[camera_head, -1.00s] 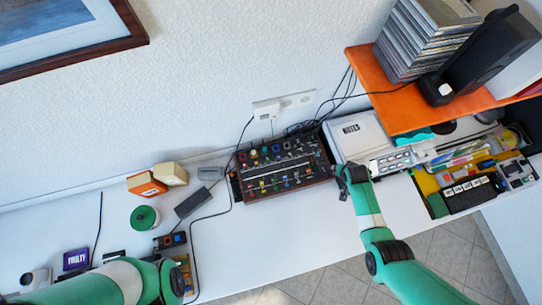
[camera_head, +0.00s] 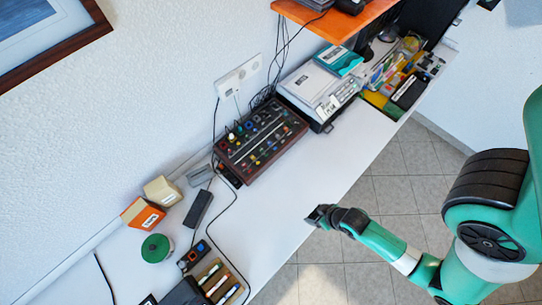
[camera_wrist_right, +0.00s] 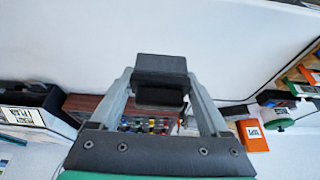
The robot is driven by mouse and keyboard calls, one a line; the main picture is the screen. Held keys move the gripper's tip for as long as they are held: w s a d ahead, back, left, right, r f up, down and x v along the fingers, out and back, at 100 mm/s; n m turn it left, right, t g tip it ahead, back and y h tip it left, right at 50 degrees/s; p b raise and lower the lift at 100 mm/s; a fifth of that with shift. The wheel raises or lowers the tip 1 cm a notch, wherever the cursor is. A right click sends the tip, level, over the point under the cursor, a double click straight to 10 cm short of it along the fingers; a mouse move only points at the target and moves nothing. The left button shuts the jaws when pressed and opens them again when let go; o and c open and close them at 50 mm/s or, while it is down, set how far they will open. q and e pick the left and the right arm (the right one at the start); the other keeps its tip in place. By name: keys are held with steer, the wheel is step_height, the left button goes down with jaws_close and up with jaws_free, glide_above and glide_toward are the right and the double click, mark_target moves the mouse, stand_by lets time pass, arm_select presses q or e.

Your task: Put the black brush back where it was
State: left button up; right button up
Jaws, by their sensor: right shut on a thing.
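My right gripper (camera_head: 317,214) is near the front edge of the white table in the head view, left of the forearm. In the right wrist view its two grey fingers (camera_wrist_right: 163,97) close on a dark block, which I take to be the black brush (camera_wrist_right: 160,68). The brush lies across the fingertips, and the fingers hide part of its ends. In the head view the brush is too small and dark to tell from the gripper. My left gripper is not in view.
The white table (camera_head: 290,190) is clear in front of the knobbed mixer (camera_head: 262,140). A white-lidded case (camera_head: 310,88) and a tray of coloured items (camera_head: 385,98) stand beyond it. An orange box (camera_head: 141,213), green disc (camera_head: 157,248) and marker tray (camera_head: 220,281) are at the left.

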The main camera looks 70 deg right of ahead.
steer(key=shift+s+a+r, duration=0.25)
steer(key=shift+s+a, duration=0.1)
steer(key=shift+a, duration=0.4)
steer(key=shift+w+d, duration=0.1)
steer(key=shift+d, duration=0.05)
steer(key=w+d+f+b, duration=0.1)
steer(key=w+f, duration=0.2)
steer(key=w, duration=0.1)
steer(key=w+d+f+b, duration=0.1)
steer(key=w+f+b, duration=0.1)
steer(key=w+f, duration=0.1)
steer(key=w+d+f+b, duration=0.2)
steer(key=w+f, duration=0.1)
steer(key=w, duration=0.2)
steer(key=shift+w+f, duration=0.1)
steer(key=shift+w, duration=0.2)
steer(key=shift+w+f, duration=0.15)
arm_select(q)
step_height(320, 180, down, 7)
steer(key=b, duration=0.1)
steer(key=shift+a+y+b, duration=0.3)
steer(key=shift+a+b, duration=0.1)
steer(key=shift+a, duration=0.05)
arm_select(e)
steer(key=shift+w+f, duration=0.2)
steer(key=shift+f, duration=1.55)
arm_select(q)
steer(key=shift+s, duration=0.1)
